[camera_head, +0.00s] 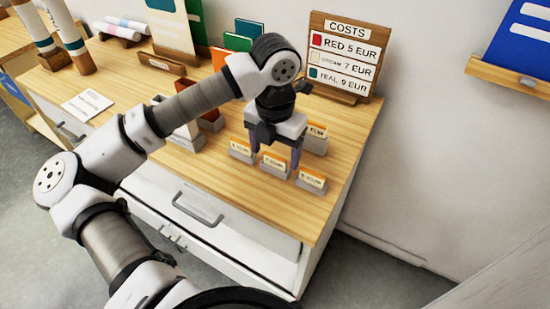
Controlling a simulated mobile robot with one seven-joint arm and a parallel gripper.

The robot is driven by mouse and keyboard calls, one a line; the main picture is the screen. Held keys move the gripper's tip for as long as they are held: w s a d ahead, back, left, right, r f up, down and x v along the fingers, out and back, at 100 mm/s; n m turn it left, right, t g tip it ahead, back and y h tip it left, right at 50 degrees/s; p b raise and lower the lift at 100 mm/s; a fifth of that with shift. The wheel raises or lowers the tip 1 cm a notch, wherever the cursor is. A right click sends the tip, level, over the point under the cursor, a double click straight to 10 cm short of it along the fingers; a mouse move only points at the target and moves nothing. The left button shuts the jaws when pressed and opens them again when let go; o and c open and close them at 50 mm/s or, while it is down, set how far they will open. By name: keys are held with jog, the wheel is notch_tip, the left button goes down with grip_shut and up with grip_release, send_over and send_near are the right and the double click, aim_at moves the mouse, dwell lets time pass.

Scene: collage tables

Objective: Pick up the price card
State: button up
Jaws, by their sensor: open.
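Several small cards with orange tops stand in grey holders near the right end of the wooden table. In the front row are a left card (241,148), a middle card (274,163) and a right card (312,180). Another card (318,131) stands behind on a larger grey block, partly hidden by my gripper. The print is too small to read, so I cannot tell which is the price card. My gripper (275,153) points down, open, with its purple-grey fingers apart, just above or behind the middle card. I cannot tell whether it touches anything.
A wooden COSTS board (344,55) stands at the table's back right corner against the wall. Coloured cards or books (237,42) stand at the back. A white paper (88,105) lies at left. Bare tabletop (225,180) lies in front of the card row.

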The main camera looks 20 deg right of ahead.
aim_at(276, 156)
jog(key=shift+f, duration=0.2)
jog(key=c, duration=1.1)
jog(key=shift+r, duration=0.2)
notch_tip(276, 156, up, 20)
jog(key=b, duration=0.2)
jog(key=shift+f+b, duration=0.15)
jog(key=shift+b, duration=0.25)
jog(key=shift+s+d, duration=0.1)
